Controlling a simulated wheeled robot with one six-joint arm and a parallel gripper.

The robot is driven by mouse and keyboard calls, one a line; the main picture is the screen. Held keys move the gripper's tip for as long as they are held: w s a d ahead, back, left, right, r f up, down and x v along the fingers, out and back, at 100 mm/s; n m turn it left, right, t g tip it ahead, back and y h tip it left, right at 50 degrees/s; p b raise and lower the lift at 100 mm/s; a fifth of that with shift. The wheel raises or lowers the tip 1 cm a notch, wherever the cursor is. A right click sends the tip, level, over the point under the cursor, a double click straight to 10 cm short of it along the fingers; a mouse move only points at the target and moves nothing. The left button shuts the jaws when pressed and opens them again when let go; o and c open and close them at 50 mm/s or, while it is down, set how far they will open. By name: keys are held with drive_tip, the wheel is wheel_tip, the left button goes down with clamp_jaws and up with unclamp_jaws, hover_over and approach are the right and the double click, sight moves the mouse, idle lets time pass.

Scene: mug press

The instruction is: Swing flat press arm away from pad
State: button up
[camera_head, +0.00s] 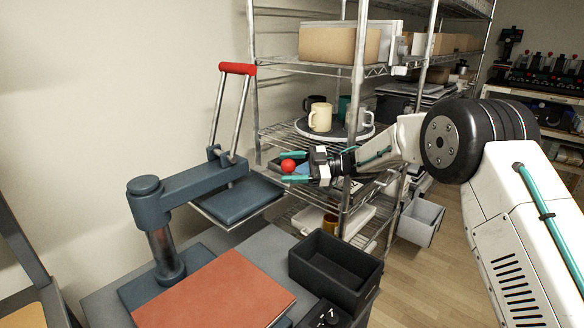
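The flat press has a blue-grey arm (195,183) on a column (163,245) at the left. Its flat upper plate (238,201) hangs beyond and to the right of the rust-red pad (215,290), which lies uncovered on the base. A red-gripped lever (238,69) stands up above the arm. A red ball-shaped knob (288,166) shows right of the plate; what it is fixed to is hidden. My gripper (283,167) has its teal fingers apart, one above and one below the knob in the picture, with gaps showing. Contact cannot be told.
A wire shelf rack (357,75) stands behind my gripper, with a cream mug (320,117) and other mugs on a round tray. A black bin (335,268) sits right of the pad. Wooden floor (425,285) is open at the right.

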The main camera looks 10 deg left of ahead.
drive_tip(key=shift+r, duration=0.35)
wheel_tip(320, 180, up, 3)
drive_tip(key=shift+f, duration=0.15)
drive_tip(key=s+d, duration=0.3)
drive_tip(key=s, duration=0.4)
drive_tip(key=s+d+r, duration=0.1)
drive_tip(key=s+d, duration=0.2)
drive_tip(key=s, duration=0.4)
drive_tip(key=shift+s+d+r, duration=0.25)
drive_tip(key=shift+s+d, duration=0.05)
